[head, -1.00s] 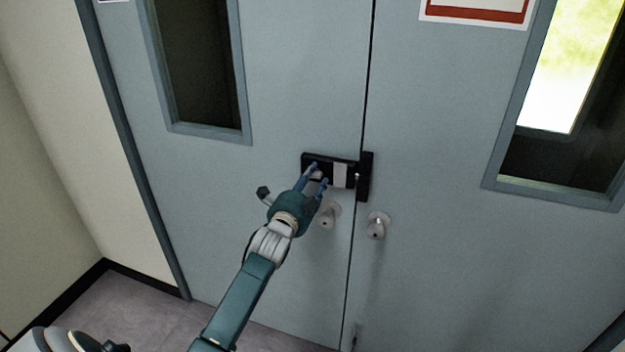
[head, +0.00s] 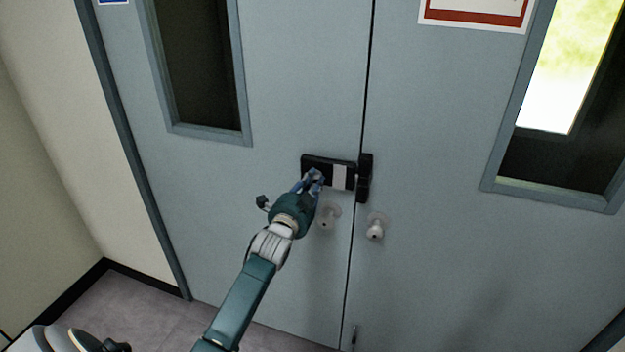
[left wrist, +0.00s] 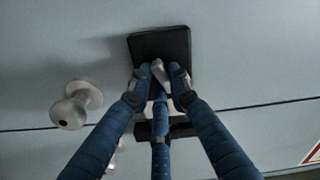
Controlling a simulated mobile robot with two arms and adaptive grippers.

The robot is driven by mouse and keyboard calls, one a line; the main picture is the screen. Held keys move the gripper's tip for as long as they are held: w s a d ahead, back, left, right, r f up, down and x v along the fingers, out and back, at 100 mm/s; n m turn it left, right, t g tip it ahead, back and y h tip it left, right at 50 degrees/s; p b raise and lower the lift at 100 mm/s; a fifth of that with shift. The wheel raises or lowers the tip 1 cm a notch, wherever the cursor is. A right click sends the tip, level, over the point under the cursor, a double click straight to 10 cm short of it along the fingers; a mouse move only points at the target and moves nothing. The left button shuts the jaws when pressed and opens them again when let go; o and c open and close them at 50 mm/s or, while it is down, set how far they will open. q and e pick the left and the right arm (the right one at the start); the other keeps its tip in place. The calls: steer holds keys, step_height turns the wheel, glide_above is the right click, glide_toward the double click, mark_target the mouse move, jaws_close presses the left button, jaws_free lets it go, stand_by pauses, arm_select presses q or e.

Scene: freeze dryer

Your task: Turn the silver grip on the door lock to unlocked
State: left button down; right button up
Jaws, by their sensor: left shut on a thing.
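The door lock (head: 340,175) is a black box with a pale silver-grey panel, mounted on the left door leaf at the seam. A black catch (head: 365,178) sits beside it on the right leaf. My left gripper (head: 313,174) is at the left part of the lock, its blue fingers closed together. In the left wrist view the lock (left wrist: 160,44) is at the upper middle, and the silver grip (left wrist: 159,72) shows between the fingertips of my left gripper (left wrist: 160,76). The fingers cover most of the grip, so its exact angle is hard to tell. My right gripper is not in view.
Two round door knobs sit below the lock, one on the left leaf (head: 327,217) and one on the right leaf (head: 376,229). Both leaves have windows. A wall stands at the left, and grey floor (head: 140,308) shows at the lower left.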

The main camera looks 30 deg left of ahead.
arm_select(q)
steer(key=n+p, duration=0.2)
steer(key=n, duration=0.5)
steer(key=shift+d+r, duration=0.1)
steer(key=shift+d, duration=0.05)
steer(key=n+p, duration=0.1)
steer(key=n, duration=0.5)
steer(key=shift+n, duration=0.4)
steer(key=c, duration=1.6)
jaws_free()
steer(key=shift+r, duration=0.1)
steer(key=shift+s, duration=0.25)
steer(key=v, duration=1.1)
steer(key=shift+s, duration=0.25)
